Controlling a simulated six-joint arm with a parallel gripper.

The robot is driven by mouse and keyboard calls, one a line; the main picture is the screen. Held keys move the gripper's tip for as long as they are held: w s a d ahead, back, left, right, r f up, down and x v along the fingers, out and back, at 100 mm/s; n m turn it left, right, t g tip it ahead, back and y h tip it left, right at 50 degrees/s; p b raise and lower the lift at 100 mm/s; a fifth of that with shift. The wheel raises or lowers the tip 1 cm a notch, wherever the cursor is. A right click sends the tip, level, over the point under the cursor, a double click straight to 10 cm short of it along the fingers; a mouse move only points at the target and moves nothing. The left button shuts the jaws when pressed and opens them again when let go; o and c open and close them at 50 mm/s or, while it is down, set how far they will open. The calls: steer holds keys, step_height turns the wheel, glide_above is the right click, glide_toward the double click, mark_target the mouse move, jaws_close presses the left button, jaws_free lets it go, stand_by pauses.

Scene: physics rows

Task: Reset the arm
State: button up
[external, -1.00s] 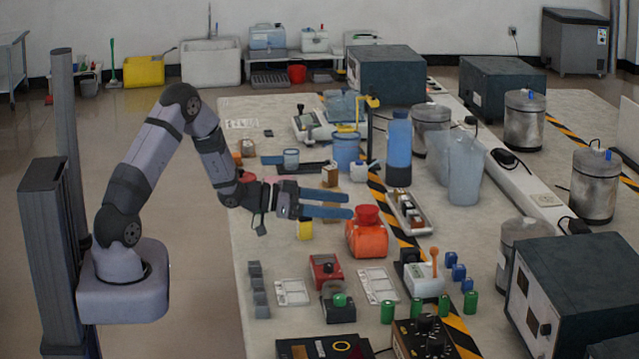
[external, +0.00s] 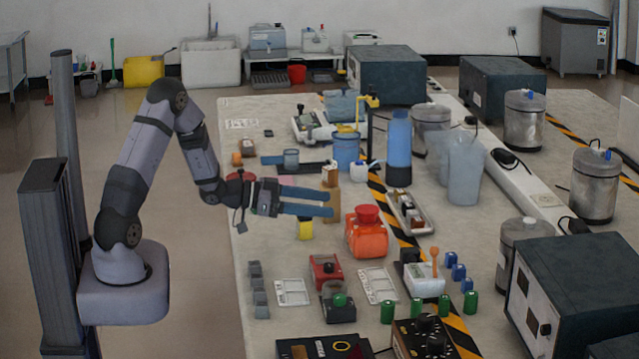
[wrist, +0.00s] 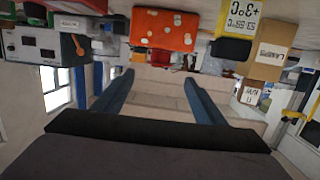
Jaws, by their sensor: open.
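My gripper (external: 330,203) is open and empty, with its two long blue fingers pointing right above the left part of the table (external: 245,215). In the external view it hangs left of the orange container with a red lid (external: 366,238), apart from it. In the wrist view my gripper (wrist: 158,92) shows both blue fingers spread wide with nothing between them. The wrist picture looks upside down, and an orange spotted thing (wrist: 163,30) shows beyond the fingertips.
Cardboard-brown boxes (wrist: 270,50) show at the right in the wrist view. A yellow-and-black item (external: 305,229) stands just below the fingers in the external view. A blue bottle (external: 398,150) and a clear pitcher (external: 466,170) stand farther right.

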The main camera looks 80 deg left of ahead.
steer(key=s+d+r+g+y+p, duration=0.1)
steer(key=s+d+g+p, duration=0.8)
steer(key=s+d+g, duration=0.7)
steer(key=s+d, duration=0.8)
steer(key=shift+d+n, duration=0.25)
steer(key=shift+n, duration=0.15)
